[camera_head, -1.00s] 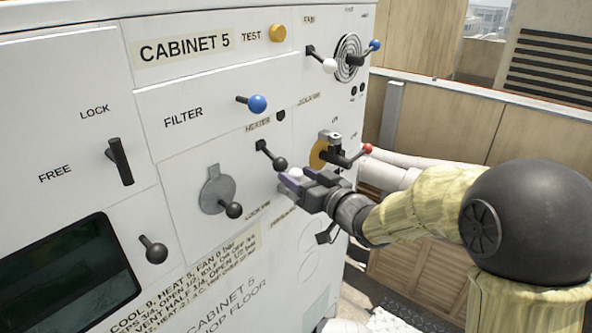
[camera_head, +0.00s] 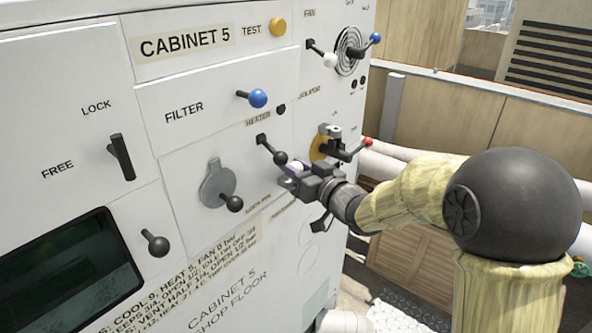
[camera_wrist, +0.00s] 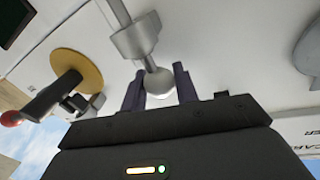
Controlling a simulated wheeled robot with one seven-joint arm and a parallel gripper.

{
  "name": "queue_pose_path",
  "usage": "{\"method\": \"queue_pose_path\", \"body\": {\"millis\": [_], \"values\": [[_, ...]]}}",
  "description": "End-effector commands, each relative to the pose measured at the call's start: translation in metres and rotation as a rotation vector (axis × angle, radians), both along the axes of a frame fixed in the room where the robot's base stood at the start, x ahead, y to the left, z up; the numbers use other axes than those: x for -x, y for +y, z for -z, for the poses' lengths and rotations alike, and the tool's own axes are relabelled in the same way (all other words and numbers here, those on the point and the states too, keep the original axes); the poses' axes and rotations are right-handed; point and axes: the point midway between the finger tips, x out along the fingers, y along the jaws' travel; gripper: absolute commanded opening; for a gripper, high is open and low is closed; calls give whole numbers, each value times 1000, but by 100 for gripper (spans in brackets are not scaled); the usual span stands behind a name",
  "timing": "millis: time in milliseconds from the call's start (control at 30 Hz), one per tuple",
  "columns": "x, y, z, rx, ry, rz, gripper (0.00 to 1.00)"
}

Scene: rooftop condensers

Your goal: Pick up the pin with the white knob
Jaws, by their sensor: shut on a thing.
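The pin's white knob (camera_wrist: 159,84) sits between the two dark fingers of my gripper (camera_wrist: 160,92) in the wrist view. My gripper is shut on it. A grey rod with a grey collar (camera_wrist: 136,37) runs from the knob toward the top edge there. Only a little of the white knob (camera_head: 296,166) shows there.
The ISOLATOR handle with a red knob (camera_head: 366,142) and yellow disc (camera_head: 318,148) is just right of my gripper. A grey plate with a black-balled lever (camera_head: 233,204) is to the left. The blue FILTER knob (camera_head: 258,98) is above. Pipes (camera_head: 385,160) run behind my arm.

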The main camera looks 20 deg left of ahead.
Motion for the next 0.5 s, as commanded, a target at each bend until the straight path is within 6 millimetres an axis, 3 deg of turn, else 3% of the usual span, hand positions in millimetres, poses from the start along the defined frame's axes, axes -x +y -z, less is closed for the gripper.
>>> {"method": "queue_pose_path", "body": {"millis": [267, 500], "values": [[0, 0, -3, 0, -1, -1, 6], [0, -1, -27, -1, -5, 2, 6]]}}
